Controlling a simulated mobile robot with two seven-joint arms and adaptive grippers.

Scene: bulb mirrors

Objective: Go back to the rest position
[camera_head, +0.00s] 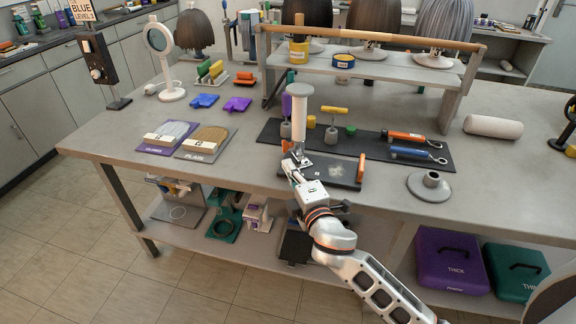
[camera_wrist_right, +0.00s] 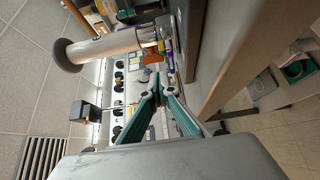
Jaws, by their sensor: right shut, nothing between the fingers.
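My right gripper (camera_head: 298,160) is at the front edge of the grey table (camera_head: 400,195), in the middle of the head view. It is shut and empty. Its green-lined fingers meet at the tips in the right wrist view (camera_wrist_right: 150,88). A white post with a broad round top (camera_head: 298,120) stands right behind the gripper in the head view. It also shows in the right wrist view (camera_wrist_right: 105,47), beside the fingers with nothing held. I cannot tell how close the fingers are to it. My left gripper is not in view.
A dark mat (camera_head: 440,160) with an orange tool (camera_head: 403,137) and a blue tool (camera_head: 410,153) lies behind and to the right. A round grey stand (camera_head: 431,188) is at the right front. A raised shelf (camera_head: 395,71) spans the back. Purple (camera_head: 452,262) and teal (camera_head: 517,270) cases are below.

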